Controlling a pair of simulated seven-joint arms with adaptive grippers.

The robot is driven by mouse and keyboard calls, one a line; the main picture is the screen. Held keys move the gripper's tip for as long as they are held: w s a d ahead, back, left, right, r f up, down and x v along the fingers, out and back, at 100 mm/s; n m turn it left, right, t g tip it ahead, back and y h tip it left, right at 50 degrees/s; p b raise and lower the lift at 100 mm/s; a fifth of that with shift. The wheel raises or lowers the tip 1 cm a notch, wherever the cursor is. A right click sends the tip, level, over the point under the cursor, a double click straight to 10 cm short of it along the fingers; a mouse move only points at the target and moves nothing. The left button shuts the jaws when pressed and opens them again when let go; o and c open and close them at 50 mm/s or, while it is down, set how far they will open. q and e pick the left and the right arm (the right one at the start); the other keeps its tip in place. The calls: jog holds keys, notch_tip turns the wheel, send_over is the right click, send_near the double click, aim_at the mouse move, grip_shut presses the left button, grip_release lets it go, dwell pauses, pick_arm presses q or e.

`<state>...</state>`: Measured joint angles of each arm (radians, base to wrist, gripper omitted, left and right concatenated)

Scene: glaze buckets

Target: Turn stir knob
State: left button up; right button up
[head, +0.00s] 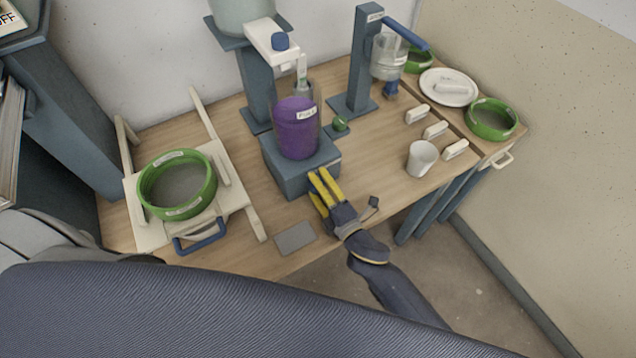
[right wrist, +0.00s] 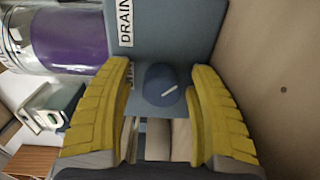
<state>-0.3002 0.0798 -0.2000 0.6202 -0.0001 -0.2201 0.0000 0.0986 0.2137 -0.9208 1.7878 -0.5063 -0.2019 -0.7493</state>
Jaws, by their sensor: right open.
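The stir knob (right wrist: 163,84) is a round dark blue knob with a white mark, on the front face of a blue-grey base block (head: 290,179). In the right wrist view it lies between the two yellow fingers of my right gripper (right wrist: 163,105), which are apart and seem not to touch it. In the head view my right gripper (head: 320,190) is at the front of the block, and the knob is hidden there. A clear vessel with purple glaze (head: 297,135) stands on the block. My left gripper is not in view.
A green-rimmed sieve (head: 148,190) rests on a cream frame at the left. A green knob (head: 340,124) is right of the block. A white cup (head: 422,158) and several white blocks stand further right. A grey plate (head: 295,237) lies near the table's front edge.

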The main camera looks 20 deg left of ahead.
jog(key=shift+s, duration=0.15)
jog(key=shift+s+d+f, duration=0.1)
jog(key=shift+s+d, duration=0.1)
jog(key=shift+d, duration=0.1)
jog(key=v, duration=1.1)
jog(key=shift+d, duration=0.1)
